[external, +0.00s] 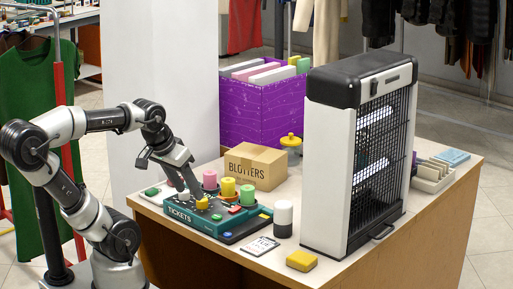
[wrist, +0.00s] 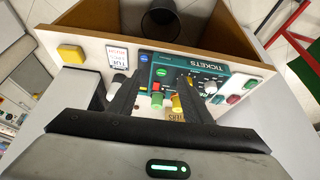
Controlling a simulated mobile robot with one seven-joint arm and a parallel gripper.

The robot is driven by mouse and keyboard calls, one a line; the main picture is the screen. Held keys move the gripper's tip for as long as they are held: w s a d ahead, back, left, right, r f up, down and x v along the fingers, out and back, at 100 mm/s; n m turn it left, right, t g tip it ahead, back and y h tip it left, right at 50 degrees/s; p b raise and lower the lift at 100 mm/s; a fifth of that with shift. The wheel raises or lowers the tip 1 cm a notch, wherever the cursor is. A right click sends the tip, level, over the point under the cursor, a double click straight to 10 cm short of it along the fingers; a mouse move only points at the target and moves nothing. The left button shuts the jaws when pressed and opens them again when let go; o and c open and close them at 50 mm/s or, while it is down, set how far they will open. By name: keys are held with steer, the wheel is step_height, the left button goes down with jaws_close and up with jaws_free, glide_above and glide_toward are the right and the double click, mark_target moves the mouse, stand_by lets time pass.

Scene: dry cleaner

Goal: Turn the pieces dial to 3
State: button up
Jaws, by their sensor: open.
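The teal ticket machine (external: 205,222) with "TICKETS" on its front lies on the table; it also shows in the wrist view (wrist: 208,67). A yellow block-like part (external: 202,203) and several small buttons sit on its top. In the wrist view, a pale knob-like part (wrist: 210,87) shows near its right end. I cannot tell which part is the pieces dial, and no dial numbers are readable. My gripper (external: 193,187) is open and points down over the machine's left part. In the wrist view its dark fingers (wrist: 160,80) stand apart with the machine beyond them, partly hidden.
Pink (external: 210,179), yellow (external: 228,187) and green (external: 248,195) cylinders stand behind the machine. A "BLOTTERS" box (external: 262,170) is behind them. A black-and-white cylinder (external: 283,218), a card (external: 260,246), a yellow block (external: 301,260) and a tall caged unit (external: 325,160) stand to the right.

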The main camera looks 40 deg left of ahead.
steer(key=w+a+r+n+g+p, duration=0.1)
steer(key=w+a+r+n+p, duration=0.15)
steer(key=r+p, duration=0.25)
steer(key=r+n+g+p, duration=0.2)
steer(key=n+g+p, duration=0.3)
steer(key=n+p, duration=0.55)
glide_above(203, 199)
steer(key=p, duration=0.1)
steer(key=m, duration=0.2)
step_height(203, 199, down, 17)
steer(key=shift+a+f+b, duration=0.1)
steer(key=shift+f+b, duration=0.1)
steer(key=shift+b, duration=1.05)
steer(key=shift+c, duration=0.2)
steer(key=c, duration=1)
